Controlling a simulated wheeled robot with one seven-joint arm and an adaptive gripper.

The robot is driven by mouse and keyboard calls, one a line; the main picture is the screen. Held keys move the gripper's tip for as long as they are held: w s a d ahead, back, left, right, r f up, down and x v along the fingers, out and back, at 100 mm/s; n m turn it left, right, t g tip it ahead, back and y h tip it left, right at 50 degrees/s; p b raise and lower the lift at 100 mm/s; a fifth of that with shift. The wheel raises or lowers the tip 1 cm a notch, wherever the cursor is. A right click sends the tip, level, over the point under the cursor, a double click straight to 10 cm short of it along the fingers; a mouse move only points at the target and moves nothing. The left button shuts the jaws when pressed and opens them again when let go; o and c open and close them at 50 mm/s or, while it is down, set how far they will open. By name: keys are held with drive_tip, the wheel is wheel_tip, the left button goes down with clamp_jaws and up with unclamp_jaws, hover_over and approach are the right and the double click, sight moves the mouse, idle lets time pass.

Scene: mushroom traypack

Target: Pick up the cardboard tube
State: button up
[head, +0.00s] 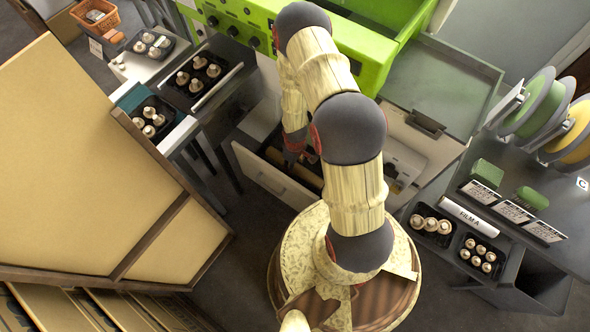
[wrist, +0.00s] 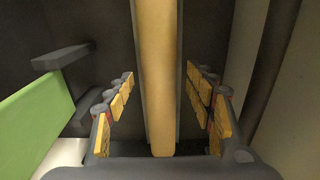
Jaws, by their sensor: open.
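The cardboard tube (wrist: 158,60) is long, tan and plain. In the wrist view it runs from the top edge down the middle, between my fingers. My gripper (wrist: 160,88) is open, with one padded finger on each side of the tube and a visible gap on both sides. In the head view my gripper (head: 294,152) reaches down into an open drawer (head: 266,174) below the green machine.
The drawer's pale front and dark walls stand close around my gripper. Mushroom trays sit on the left bench (head: 222,88) and at the lower right. A dark table (head: 540,215) with film rolls (head: 535,105) is at the right. A large tan panel (head: 70,150) fills the left.

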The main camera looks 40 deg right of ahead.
drive_tip(key=shift+f, duration=0.1)
drive_tip(key=shift+c, duration=1.3)
drive_tip(key=c, duration=1)
